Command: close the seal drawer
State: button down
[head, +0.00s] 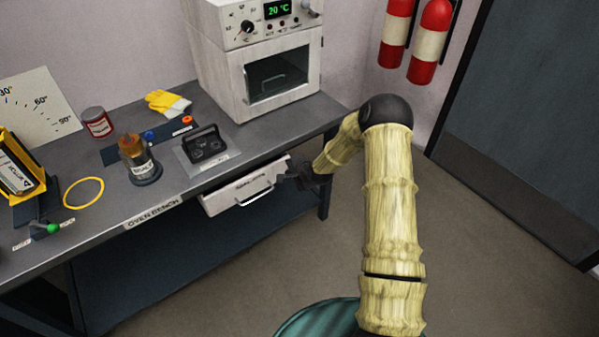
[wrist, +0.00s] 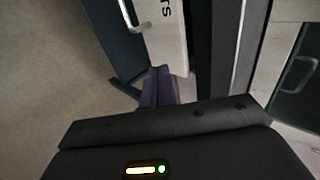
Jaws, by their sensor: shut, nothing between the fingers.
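The white seal drawer (head: 222,201) is under the front edge of the bench, with a dark label on its face and a metal handle (head: 256,197). Its face shows below the bench edge; I cannot tell exactly how far out it stands. In the wrist view the drawer face (wrist: 163,40) is at the top, with part of its lettering and handle (wrist: 127,14). My gripper (head: 290,178) is at the right end of the drawer face. Its fingers (wrist: 157,84) are shut and empty, close to the drawer's end; I cannot tell whether they touch it.
The oven (head: 238,75) stands on the bench (head: 75,235) above and behind the drawer. A black-handled block (head: 205,145), an amber bottle (head: 137,155) and yellow gloves (head: 165,102) are on the bench top. Open floor (head: 490,250) lies to the right.

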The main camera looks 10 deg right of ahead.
jog(key=s+d+r+n+g+h, duration=0.15)
jog(key=s+r+n, duration=0.25)
jog(key=s+r, duration=0.5)
jog(key=s+r+n+g+h, duration=0.1)
jog(key=s+r+n+g, duration=0.35)
jog(key=s, duration=0.85)
jog(key=s+r+n+h, duration=0.1)
jog(key=s+r+n, duration=0.4)
jog(key=s+r, duration=0.55)
jog(key=w+p+v, duration=0.2)
jog(key=p+v, duration=0.8)
jog(key=p, duration=0.3)
jog(key=shift+s+r, duration=0.35)
jog(key=shift+r, duration=0.3)
jog(key=shift+w, duration=0.1)
